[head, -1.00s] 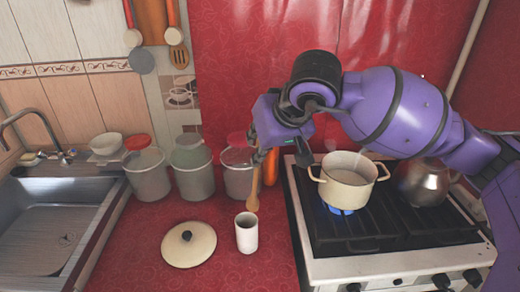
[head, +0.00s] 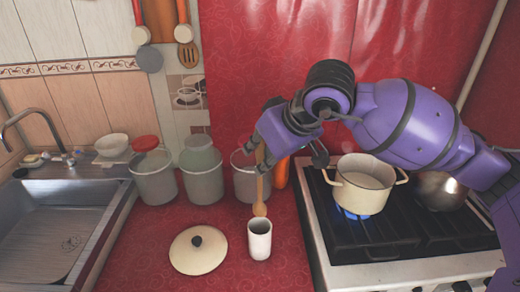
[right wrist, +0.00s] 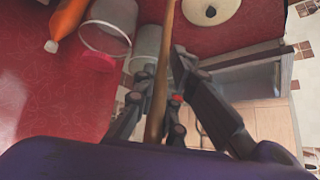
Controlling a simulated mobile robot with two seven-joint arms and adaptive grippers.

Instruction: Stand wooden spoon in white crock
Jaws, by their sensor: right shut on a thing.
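The wooden spoon (head: 260,195) hangs nearly upright, bowl end down, from my right gripper (head: 264,152). The gripper is shut on its handle, which also shows in the right wrist view (right wrist: 163,70) between the fingers (right wrist: 166,98). The white crock (head: 260,240) stands upright on the red counter. In the head view the spoon's bowl shows just above the crock's rim, apart from its opening; the exact depth between them is hard to tell. My left gripper is not in view.
A cream lid (head: 198,250) with a dark knob lies left of the crock. Clear canisters (head: 202,178) stand behind, with an orange bottle (head: 281,172). The stove at right holds a cream pot (head: 363,190) over a blue flame and a kettle (head: 440,190). The sink (head: 60,230) is left.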

